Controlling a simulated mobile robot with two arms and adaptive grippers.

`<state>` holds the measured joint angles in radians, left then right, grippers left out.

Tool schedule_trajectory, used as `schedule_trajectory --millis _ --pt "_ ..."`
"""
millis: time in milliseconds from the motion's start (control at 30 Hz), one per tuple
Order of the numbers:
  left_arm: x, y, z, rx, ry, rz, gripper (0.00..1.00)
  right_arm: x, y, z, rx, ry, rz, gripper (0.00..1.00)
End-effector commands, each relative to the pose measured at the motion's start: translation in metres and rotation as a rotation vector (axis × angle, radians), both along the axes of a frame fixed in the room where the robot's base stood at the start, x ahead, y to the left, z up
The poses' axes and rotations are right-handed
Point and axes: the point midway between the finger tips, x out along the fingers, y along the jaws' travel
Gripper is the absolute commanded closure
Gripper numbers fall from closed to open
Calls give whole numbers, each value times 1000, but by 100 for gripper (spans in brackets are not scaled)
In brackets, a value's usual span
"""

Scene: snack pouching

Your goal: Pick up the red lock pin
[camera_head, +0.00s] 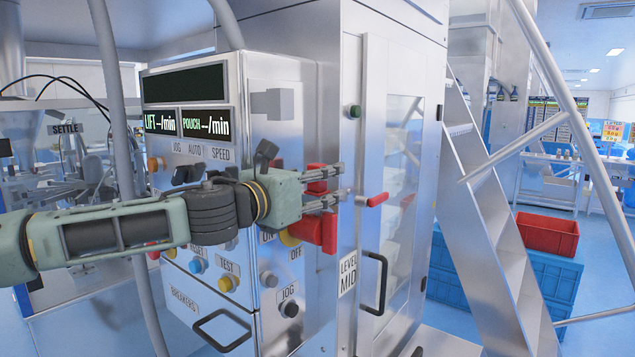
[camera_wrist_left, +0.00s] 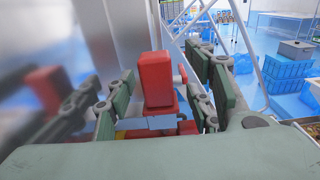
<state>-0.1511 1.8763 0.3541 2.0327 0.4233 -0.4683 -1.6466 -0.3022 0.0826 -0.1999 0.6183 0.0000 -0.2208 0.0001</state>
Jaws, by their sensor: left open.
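A small red handle, which looks like the red lock pin (camera_head: 376,199), sticks out near the edge of the cabinet door. A small red piece that looks like it also shows in the left wrist view (camera_wrist_left: 183,73), just beyond the right finger. My left gripper (camera_head: 326,188) is open, its fingers pointing right, a short way left of the pin and apart from it. A red block-shaped handle (camera_head: 329,234) on a yellow base sits behind and below the fingers. In the left wrist view this red block (camera_wrist_left: 155,78) shows between the open fingers. My right gripper is not in view.
The control panel (camera_head: 257,130) with buttons and displays stands behind my left arm. The glazed door (camera_head: 398,150) has a black handle (camera_head: 374,284) below the pin. A metal stair (camera_head: 490,200) and red (camera_head: 547,234) and blue crates (camera_head: 550,277) stand to the right.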

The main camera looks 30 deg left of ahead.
Motion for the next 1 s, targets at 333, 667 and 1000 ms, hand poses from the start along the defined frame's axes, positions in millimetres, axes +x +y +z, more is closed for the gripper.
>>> schedule_trajectory --millis 333,667,1000 --pt "0 0 0 0 0 0 73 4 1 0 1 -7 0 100" --pt "0 0 0 0 -1 0 96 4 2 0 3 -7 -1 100" --pt "0 0 8 2 -1 0 96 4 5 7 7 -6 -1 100"
